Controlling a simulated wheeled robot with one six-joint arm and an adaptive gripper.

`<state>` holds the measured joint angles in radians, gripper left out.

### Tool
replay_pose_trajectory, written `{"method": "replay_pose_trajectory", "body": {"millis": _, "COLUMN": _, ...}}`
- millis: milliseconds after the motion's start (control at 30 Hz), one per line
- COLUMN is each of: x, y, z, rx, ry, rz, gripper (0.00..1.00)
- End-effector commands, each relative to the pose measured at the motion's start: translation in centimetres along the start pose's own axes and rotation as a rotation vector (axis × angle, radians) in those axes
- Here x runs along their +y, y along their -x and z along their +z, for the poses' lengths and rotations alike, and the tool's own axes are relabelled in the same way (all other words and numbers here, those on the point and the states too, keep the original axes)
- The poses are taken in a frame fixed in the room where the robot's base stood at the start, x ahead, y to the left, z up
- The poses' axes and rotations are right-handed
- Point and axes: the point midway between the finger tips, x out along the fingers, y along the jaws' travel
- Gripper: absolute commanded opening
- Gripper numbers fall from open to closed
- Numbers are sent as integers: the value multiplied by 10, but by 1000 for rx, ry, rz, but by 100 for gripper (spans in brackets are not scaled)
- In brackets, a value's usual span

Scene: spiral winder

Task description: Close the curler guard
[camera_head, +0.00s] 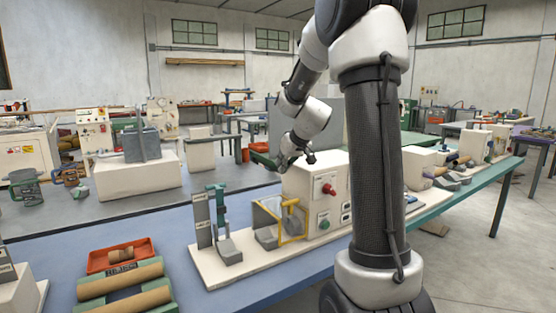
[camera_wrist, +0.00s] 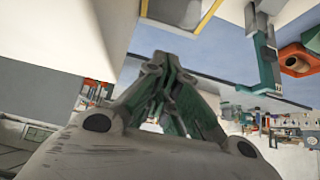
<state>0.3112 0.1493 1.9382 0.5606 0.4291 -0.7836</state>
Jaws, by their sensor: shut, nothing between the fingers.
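The curler guard (camera_head: 281,238) is a yellow frame with a clear pane on the winder (camera_head: 312,177), a cream machine with a red knob and a green button. It stands at the left side of the machine's box, above the cream base. Part of its yellow edge shows at the top of the wrist view (camera_wrist: 211,15). My gripper (camera_head: 296,163) is above and behind the guard, near the box's top left edge, and apart from the guard. In the wrist view its fingers (camera_wrist: 161,62) meet at the tips and hold nothing.
A grey and green upright fixture (camera_head: 217,217) stands on the base left of the guard. An orange tray (camera_head: 120,256) and brown rolls (camera_head: 125,292) lie on the blue bench top at the front left. My arm hides part of the bench right of the winder.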

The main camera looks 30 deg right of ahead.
Motion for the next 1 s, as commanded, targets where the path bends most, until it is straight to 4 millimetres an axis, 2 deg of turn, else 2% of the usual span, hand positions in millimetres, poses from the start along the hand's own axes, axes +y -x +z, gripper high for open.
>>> {"method": "replay_pose_trajectory", "body": {"millis": 267, "x": 1, "y": 5, "z": 46, "rx": -2, "ry": -2, "rz": 1, "gripper": 0}}
{"method": "replay_pose_trajectory", "body": {"millis": 600, "x": 1, "y": -3, "z": 94, "rx": -3, "ry": -3, "rz": 1, "gripper": 0}}
{"method": "replay_pose_trajectory", "body": {"millis": 800, "x": 0, "y": -9, "z": 111, "rx": -2, "ry": -2, "rz": 0, "gripper": 0}}
{"method": "replay_pose_trajectory", "body": {"millis": 1000, "x": 0, "y": -13, "z": 120, "rx": -1, "ry": -1, "rz": -1, "gripper": 0}}
